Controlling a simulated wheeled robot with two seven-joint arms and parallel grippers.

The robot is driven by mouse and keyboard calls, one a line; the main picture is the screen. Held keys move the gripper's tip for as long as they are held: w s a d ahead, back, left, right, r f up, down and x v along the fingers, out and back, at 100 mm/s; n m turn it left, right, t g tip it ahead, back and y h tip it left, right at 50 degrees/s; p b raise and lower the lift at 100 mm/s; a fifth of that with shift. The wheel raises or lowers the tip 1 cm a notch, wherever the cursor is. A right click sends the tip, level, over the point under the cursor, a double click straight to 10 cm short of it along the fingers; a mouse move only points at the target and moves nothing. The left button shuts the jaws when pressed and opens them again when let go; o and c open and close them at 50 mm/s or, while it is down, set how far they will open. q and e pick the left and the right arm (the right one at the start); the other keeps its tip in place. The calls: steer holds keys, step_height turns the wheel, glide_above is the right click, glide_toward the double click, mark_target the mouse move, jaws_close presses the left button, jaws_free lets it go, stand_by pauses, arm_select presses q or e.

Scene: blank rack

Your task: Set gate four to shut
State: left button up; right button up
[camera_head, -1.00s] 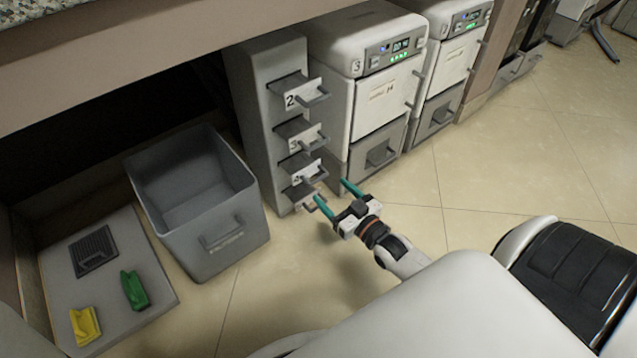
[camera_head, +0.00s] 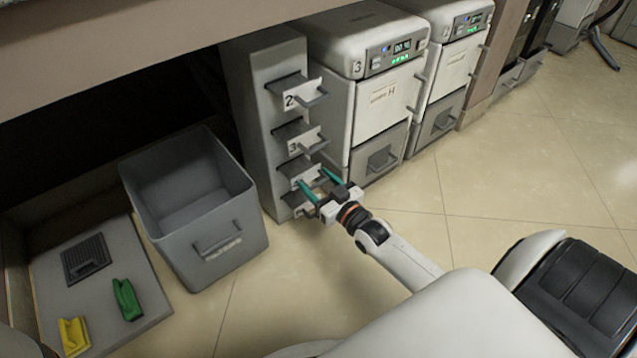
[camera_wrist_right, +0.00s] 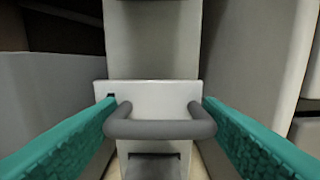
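A tall grey rack (camera_head: 262,115) holds a column of sliding gates with white plates and grey handles. The upper plates read 2 (camera_head: 291,101) and 3 (camera_head: 296,146). Lower gates stick out below, partly hidden by my right gripper (camera_head: 312,177); I cannot read their numbers. My right gripper is open at a lower gate, its teal fingers apart. In the right wrist view, a grey U-shaped handle (camera_wrist_right: 160,129) on a white plate (camera_wrist_right: 150,93) lies between the open fingers (camera_wrist_right: 160,118), with no clear grip on it. My left gripper is not in view.
A grey open bin (camera_head: 212,240) stands left of the rack. A low board (camera_head: 105,285) carries a yellow piece (camera_head: 74,336), a green piece (camera_head: 126,299) and a dark grille (camera_head: 86,259). White machines (camera_head: 385,100) stand close right of the rack.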

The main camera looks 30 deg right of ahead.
mark_target(310, 176)
steer(key=shift+c, duration=1.2)
steer(key=w, duration=0.6)
steer(key=shift+a, duration=0.25)
steer(key=shift+w+r, duration=0.1)
steer(key=shift+w, duration=0.05)
steer(key=o, duration=1.1)
steer(key=shift+o, duration=0.2)
steer(key=shift+p, duration=0.3)
